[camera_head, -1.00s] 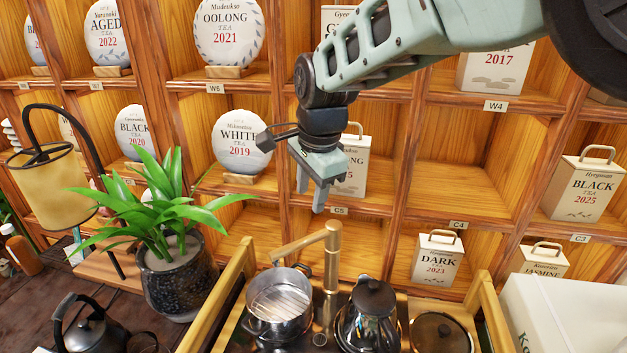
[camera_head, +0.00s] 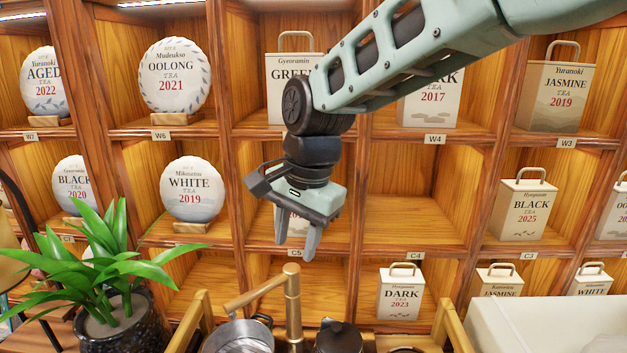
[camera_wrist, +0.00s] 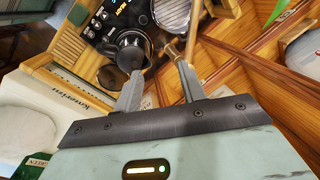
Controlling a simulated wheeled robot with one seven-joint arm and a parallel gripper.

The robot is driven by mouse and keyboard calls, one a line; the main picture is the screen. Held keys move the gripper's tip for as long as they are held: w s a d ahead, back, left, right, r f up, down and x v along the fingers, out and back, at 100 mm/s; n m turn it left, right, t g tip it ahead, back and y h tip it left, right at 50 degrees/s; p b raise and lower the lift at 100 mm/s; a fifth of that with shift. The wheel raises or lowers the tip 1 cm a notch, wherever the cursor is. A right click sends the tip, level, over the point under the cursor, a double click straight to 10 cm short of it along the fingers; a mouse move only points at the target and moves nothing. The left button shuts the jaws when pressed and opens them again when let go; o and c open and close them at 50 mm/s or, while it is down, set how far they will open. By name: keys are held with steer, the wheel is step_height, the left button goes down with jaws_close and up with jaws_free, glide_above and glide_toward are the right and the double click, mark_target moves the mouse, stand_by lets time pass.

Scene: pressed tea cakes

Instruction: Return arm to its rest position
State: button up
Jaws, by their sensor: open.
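My gripper (camera_head: 296,240) hangs from my pale green arm in front of the shelf wall, fingers pointing down. Its two fingers are apart and nothing is between them. It partly hides a tea container in the compartment labelled C5. In the wrist view, the open fingers (camera_wrist: 160,85) point toward the tea counter, with a kettle (camera_wrist: 130,55) and a brass spout beyond their tips.
Shelves hold round tea cakes such as White 2019 (camera_head: 194,190) and tins such as Dark 2023 (camera_head: 401,293). The compartment above label C4 (camera_head: 410,220) is empty. A brass tap (camera_head: 292,300), a potted plant (camera_head: 105,290) and a white box (camera_head: 545,320) stand below.

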steer(key=s+d+f+n, duration=0.3)
steer(key=s+d+n, duration=0.1)
steer(key=s+d, duration=0.2)
steer(key=s+d+f+n+h+b, duration=0.1)
steer(key=s+d+f+n, duration=0.1)
steer(key=s+d+n, duration=0.3)
steer(key=s+d+f+n+b, duration=0.1)
steer(key=s+d+f+n, duration=0.2)
steer(key=s+d, duration=0.5)
steer(key=s+n, duration=0.1)
steer(key=s, duration=0.2)
steer(key=shift+s+d+f+n+g, duration=0.2)
steer(key=shift+d+f+n+g, duration=0.05)
steer(key=shift+f+n+g, duration=0.1)
